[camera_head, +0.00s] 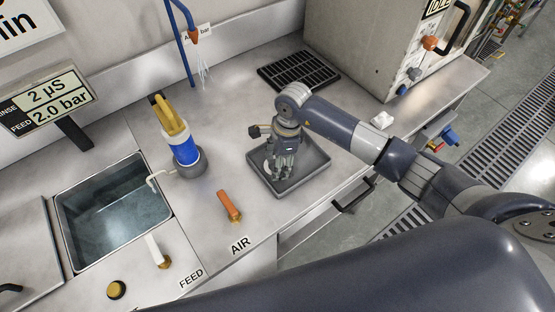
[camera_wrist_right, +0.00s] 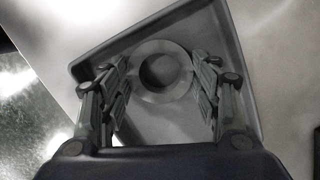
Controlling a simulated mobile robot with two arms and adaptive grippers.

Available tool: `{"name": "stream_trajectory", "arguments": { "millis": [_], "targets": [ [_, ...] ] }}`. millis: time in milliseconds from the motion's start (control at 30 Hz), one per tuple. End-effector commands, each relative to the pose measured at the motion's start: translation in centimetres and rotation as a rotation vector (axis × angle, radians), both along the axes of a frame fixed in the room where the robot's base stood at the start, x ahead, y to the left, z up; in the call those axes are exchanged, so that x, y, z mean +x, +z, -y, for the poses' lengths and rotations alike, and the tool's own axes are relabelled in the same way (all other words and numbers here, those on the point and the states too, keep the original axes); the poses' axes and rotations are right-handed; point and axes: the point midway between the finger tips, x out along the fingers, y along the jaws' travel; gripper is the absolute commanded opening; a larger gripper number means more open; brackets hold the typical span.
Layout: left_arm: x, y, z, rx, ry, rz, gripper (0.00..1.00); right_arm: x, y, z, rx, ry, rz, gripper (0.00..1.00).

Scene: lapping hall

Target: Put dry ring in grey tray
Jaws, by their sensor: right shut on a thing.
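The grey tray (camera_head: 309,166) stands on the steel counter, in the middle of the head view. My right gripper (camera_head: 282,176) points down over it. In the right wrist view the gripper (camera_wrist_right: 163,88) is shut on a pale grey ring (camera_wrist_right: 160,96), with a finger on each side. The tray (camera_wrist_right: 92,64) lies behind the ring in that view. In the head view the ring is mostly hidden by the fingers, and I cannot tell whether it touches the tray floor. My left gripper is not in view.
A blue and yellow device (camera_head: 185,145) stands left of the tray, beside a sink (camera_head: 112,212). An orange lever (camera_head: 229,206) is near the AIR label. A black grate (camera_head: 299,73) and a large metal cabinet (camera_head: 365,45) are behind the tray.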

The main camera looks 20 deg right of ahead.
Motion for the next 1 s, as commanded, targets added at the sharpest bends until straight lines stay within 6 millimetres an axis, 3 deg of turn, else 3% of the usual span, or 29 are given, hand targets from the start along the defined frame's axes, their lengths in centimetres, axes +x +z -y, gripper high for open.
{"name": "stream_trajectory", "arguments": {
  "millis": [100, 133, 200, 667, 767, 1000],
  "targets": [
    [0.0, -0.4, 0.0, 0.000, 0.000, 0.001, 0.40, 0.1, -0.3, 0.0, 0.001, 0.001, 0.001, 0.23],
    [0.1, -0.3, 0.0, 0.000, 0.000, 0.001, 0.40, 0.0, -0.3, 0.0, 0.000, 0.000, 0.000, 0.62],
    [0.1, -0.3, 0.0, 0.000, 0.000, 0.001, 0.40, 0.0, -0.2, 0.0, 0.000, 0.000, 0.000, 0.78],
    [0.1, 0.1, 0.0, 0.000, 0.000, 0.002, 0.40, 0.0, 0.3, 0.0, 0.000, -0.001, 0.001, 0.78],
    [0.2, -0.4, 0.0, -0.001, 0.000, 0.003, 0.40, 0.2, 1.6, 0.3, 0.000, -0.001, 0.005, 0.78],
    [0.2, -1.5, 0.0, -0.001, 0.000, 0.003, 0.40, 0.1, 6.7, 1.1, -0.001, -0.001, 0.007, 0.78]
  ]
}}
